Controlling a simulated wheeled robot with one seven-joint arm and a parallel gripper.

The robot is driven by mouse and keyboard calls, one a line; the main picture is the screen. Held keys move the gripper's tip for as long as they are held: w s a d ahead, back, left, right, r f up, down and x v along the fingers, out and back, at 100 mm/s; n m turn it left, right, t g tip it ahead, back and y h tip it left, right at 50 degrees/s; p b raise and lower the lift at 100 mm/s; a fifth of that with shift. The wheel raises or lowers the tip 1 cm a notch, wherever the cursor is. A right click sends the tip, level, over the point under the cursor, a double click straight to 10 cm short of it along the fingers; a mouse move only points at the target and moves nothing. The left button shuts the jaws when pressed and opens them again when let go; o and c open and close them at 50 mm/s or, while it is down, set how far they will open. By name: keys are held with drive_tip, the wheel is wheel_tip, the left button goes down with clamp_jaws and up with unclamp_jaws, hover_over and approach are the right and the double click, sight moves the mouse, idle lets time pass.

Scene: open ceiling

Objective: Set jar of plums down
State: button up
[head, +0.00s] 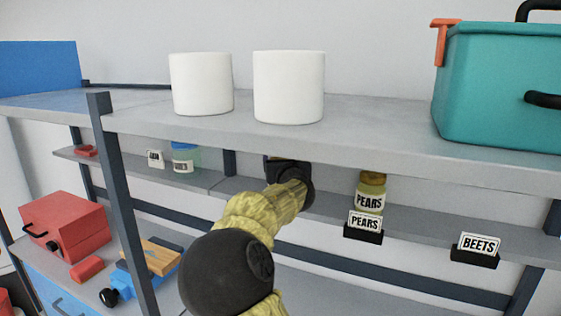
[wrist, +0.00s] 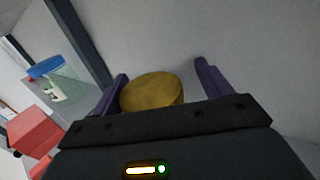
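A jar with a round gold lid (wrist: 152,91) stands between the two purple fingers of my gripper (wrist: 160,85) in the wrist view. The lid is close to the left finger, and a gap shows between it and the right finger. The fingers are spread wide. The jar's body and label are hidden, so I cannot read whether it is the plums. In the head view my gripper (head: 287,168) reaches onto the lower shelf (head: 330,208), under the upper shelf. My own arm hides the jar there.
A pears jar (head: 370,195) stands right of my gripper behind a pears label (head: 364,222). A beets label (head: 478,245) is farther right, with bare shelf behind it. A blue-lidded jar (head: 185,158) is at left. The upper shelf (head: 380,125) is close above my gripper; a dark post (head: 125,200) stands left.

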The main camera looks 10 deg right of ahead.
drive_tip(key=shift+a, duration=0.25)
drive_tip(key=shift+r, duration=0.1)
drive_tip(key=shift+r+p, duration=0.2)
drive_tip(key=shift+p, duration=0.1)
drive_tip(key=shift+s+a+f+b, duration=0.15)
drive_tip(key=shift+s+f+b, duration=0.05)
drive_tip(key=shift+s+b, duration=0.15)
drive_tip(key=s+b, duration=0.2)
drive_tip(key=s, duration=0.6)
drive_tip(key=shift+a, duration=0.15)
drive_tip(key=shift+s+r, duration=0.1)
drive_tip(key=shift+s, duration=1.55)
